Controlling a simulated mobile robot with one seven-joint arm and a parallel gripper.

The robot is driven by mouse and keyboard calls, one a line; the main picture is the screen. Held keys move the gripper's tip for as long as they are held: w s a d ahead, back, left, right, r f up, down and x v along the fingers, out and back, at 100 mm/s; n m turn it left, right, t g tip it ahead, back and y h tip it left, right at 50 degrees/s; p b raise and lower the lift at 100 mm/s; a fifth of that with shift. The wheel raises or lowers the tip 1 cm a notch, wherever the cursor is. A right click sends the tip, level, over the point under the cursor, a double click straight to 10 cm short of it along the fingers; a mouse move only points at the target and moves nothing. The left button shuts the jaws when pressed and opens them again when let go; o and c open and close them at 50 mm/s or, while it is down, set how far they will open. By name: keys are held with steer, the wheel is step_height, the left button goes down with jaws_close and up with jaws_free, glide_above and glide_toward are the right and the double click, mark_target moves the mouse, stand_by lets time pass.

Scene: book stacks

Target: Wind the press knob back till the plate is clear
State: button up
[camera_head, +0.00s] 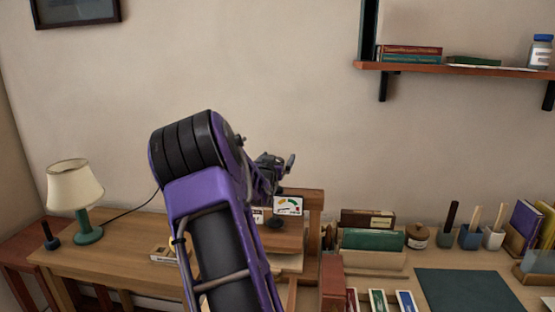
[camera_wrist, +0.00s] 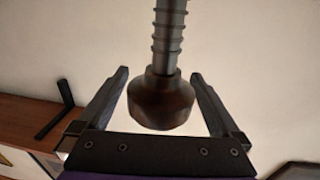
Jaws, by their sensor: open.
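In the wrist view, the dark, faceted press knob (camera_wrist: 160,103) sits on a ribbed metal screw (camera_wrist: 168,40). My gripper (camera_wrist: 160,73) is open, with one finger on each side of the knob and a visible gap at both sides. In the head view my gripper (camera_head: 272,165) is at the end of my purple arm, above the wooden press frame (camera_head: 315,212). My arm hides much of the press there. I cannot make out the knob or how the plate sits.
A small card with a coloured dial (camera_head: 288,205) stands by the press. A lamp (camera_head: 77,195) is on the desk at left. Books, a green mat (camera_head: 467,292) and tool pots (camera_head: 470,236) lie to the right. A wall shelf (camera_head: 450,69) hangs above.

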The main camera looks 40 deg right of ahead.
steer(key=c, duration=1.4)
steer(key=shift+f+n+t+b, duration=0.2)
steer(key=shift+n+t+b, duration=0.15)
steer(key=shift+b, duration=0.65)
steer(key=shift+w+n+t+y+b, duration=0.1)
steer(key=shift+n+t+y+b, duration=0.5)
steer(key=shift+b, duration=0.5)
steer(key=n+t+y, duration=0.1)
steer(key=n+t+y+b, duration=0.1)
steer(key=shift+w+a+r+t+y, duration=0.1)
steer(key=shift+a+r+t+y, duration=0.1)
steer(key=shift+t+y, duration=0.1)
steer(key=n+t+y+p, duration=0.1)
steer(key=y, duration=0.1)
steer(key=a+n+t+y+p, duration=0.1)
steer(key=n+y, duration=0.1)
steer(key=y, duration=0.1)
steer(key=n+t+y+p, duration=0.1)
steer(key=n+y+p, duration=0.1)
steer(key=shift+w+a+f+t, duration=0.1)
steer(key=shift+w+a+t, duration=0.15)
steer(key=shift+w, duration=0.15)
steer(key=shift+y, duration=0.3)
